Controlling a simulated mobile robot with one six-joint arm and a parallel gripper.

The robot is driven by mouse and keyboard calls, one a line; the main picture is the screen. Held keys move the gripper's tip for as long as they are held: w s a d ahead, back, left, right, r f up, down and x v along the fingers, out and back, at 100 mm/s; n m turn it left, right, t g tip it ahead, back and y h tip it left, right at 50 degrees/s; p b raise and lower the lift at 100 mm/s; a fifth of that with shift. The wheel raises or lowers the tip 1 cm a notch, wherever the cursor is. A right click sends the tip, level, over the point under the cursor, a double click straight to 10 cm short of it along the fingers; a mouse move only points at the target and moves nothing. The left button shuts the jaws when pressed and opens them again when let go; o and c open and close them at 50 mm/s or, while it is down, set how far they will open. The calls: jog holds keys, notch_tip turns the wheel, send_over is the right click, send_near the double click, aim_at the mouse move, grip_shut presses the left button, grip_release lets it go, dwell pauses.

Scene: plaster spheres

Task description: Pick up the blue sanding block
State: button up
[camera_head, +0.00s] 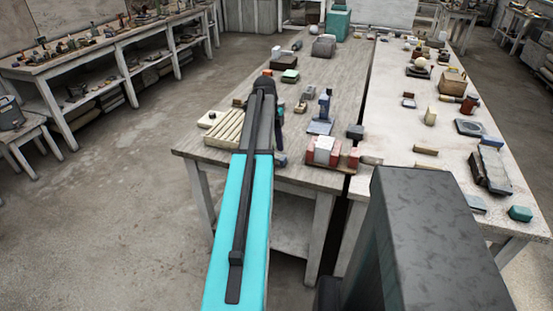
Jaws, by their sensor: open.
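A blue block-like thing (319,127) lies on the grey wooden table, right of my arm, with a taller blue-grey piece standing at its back. It may be the blue sanding block, but it is too small to be sure. A small dark-blue piece (281,160) shows at the table's front edge close to my arm; I cannot tell what it is. My cyan and black arm reaches over the front left of the table.
A slatted cream rack (225,129) lies left of my arm. A red and white block group (323,151) is at the front edge. A pale table (400,130) with several objects adjoins across a dark gap. Floor at left is clear.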

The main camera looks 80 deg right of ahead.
jog(key=shift+s+f, duration=0.2)
jog(key=shift+f, duration=0.95)
jog(key=c, duration=1.2)
jog(key=shift+o, duration=0.2)
jog(key=shift+r, duration=0.15)
jog(key=shift+r+b, duration=0.45)
jog(key=shift+r, duration=1.2)
jog(key=s+a+r+b, duration=0.1)
jog(key=s+a, duration=0.4)
jog(key=a, duration=1)
jog(key=shift+s+r+b, duration=0.2)
jog(key=shift+s+b, duration=0.15)
jog(key=shift+b, duration=0.4)
